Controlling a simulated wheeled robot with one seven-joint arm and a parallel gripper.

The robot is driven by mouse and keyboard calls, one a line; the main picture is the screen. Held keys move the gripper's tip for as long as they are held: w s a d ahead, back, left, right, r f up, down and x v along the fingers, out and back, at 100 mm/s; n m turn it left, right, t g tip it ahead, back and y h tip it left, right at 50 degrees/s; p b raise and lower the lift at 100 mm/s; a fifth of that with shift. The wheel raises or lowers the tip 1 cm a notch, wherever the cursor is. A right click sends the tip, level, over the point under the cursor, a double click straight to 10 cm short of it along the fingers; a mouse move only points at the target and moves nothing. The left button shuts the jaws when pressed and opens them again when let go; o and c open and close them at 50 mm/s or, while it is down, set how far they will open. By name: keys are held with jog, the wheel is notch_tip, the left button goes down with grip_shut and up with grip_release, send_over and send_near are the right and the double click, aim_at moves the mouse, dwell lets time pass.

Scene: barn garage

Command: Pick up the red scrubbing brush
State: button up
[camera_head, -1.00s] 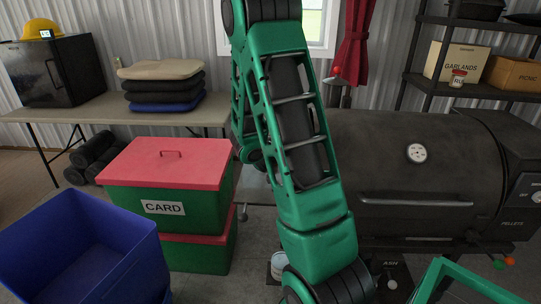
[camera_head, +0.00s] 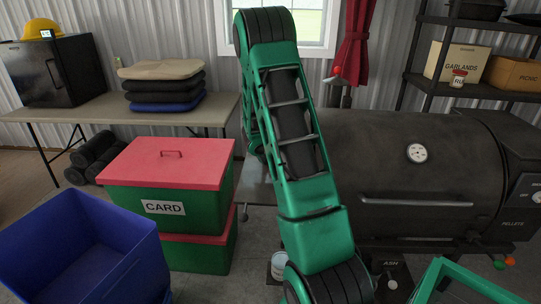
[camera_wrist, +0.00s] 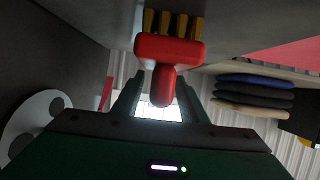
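The red scrubbing brush (camera_wrist: 168,48) shows in the wrist view, which is upside down. Its yellow bristles (camera_wrist: 172,23) are against a grey surface (camera_wrist: 230,12), and its rounded handle points toward my gripper (camera_wrist: 161,92). My gripper is open, with one finger on each side of the handle's end. Gaps show beside the handle, so I see no grip on it. In the head view my arm hides the gripper, and I cannot make out the brush there.
A black pellet grill (camera_head: 425,170) stands right of my arm. Red-lidded green bins marked CARD (camera_head: 170,165) and a blue bin (camera_head: 85,245) stand at left. A table (camera_head: 75,112) with stacked cushions (camera_head: 162,85) is behind them. A bucket (camera_head: 278,265) is on the floor.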

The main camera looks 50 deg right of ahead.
jog(key=shift+w+d+f, duration=0.1)
jog(key=shift+w+d, duration=0.05)
jog(key=shift+d, duration=0.05)
jog(key=shift+c, duration=0.6)
grip_shut()
